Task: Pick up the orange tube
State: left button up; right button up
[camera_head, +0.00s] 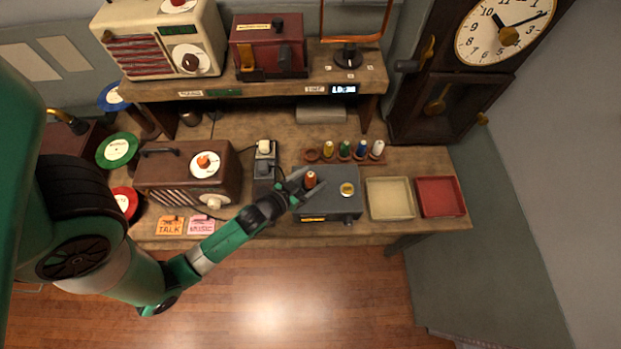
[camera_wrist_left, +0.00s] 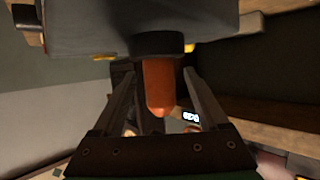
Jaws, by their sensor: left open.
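The orange tube (camera_head: 310,179) stands in the top of a grey box (camera_head: 335,207) on the workbench, near the box's left side. My left gripper (camera_head: 299,186) reaches in from the left at the tube. In the left wrist view the orange tube (camera_wrist_left: 159,88) shows between the two open fingers (camera_wrist_left: 160,95), with its base in a dark socket. A gap shows between the tube and each finger there, so the fingers look apart from it. My right gripper is not in view.
A rack (camera_head: 345,157) of several coloured tubes stands behind the box. A beige tray (camera_head: 390,199) and a red tray (camera_head: 440,197) lie to the right. A brown radio (camera_head: 190,172) stands left, and a raised shelf (camera_head: 270,88) spans the back.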

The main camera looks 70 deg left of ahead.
pick_arm(q)
jog(key=c, duration=1.1)
